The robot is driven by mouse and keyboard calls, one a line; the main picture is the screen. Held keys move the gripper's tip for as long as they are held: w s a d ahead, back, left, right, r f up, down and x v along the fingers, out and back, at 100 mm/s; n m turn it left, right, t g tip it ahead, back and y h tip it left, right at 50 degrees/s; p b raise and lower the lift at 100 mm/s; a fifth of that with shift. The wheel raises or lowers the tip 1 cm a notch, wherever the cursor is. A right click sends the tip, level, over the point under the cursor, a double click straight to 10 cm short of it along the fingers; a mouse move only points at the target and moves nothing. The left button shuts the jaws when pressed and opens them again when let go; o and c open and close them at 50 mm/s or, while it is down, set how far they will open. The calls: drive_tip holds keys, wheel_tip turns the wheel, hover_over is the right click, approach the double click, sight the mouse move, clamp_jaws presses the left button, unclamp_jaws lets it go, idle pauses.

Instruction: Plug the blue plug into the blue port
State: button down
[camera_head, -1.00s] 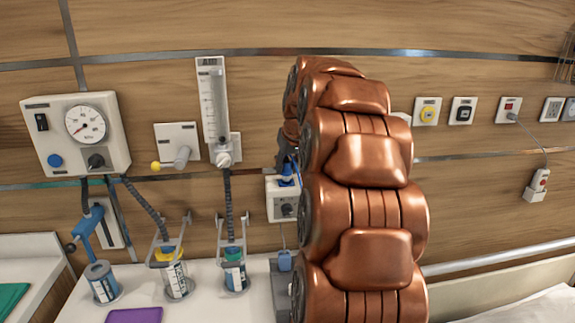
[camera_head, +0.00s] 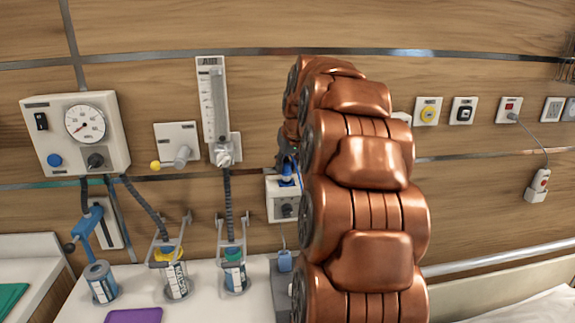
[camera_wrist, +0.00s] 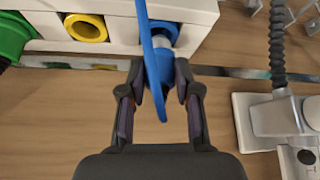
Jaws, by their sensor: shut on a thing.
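In the wrist view, my gripper (camera_wrist: 161,78) is shut on the blue plug (camera_wrist: 165,58), with a finger on each side of it. The plug is right at the blue port (camera_wrist: 171,28) on the white port box (camera_wrist: 127,14). A blue cable (camera_wrist: 152,60) crosses in front, so I cannot tell how far in the plug sits. In the head view, my copper arm hides most of this area, and my gripper is mostly hidden behind it.
A yellow port (camera_wrist: 87,27) and a green port (camera_wrist: 12,36) sit to the left on the same box. A flowmeter (camera_head: 212,100) and gauge box (camera_head: 75,133) are on the wall. A white bedside top (camera_head: 75,310) holds several canisters and a purple item (camera_head: 133,315).

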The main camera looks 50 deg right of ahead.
drive_tip(key=shift+f+b, duration=1.15)
drive_tip(key=shift+b, duration=0.3)
idle(2.6)
drive_tip(key=c, duration=0.7)
unclamp_jaws()
drive_tip(key=v, duration=1.2)
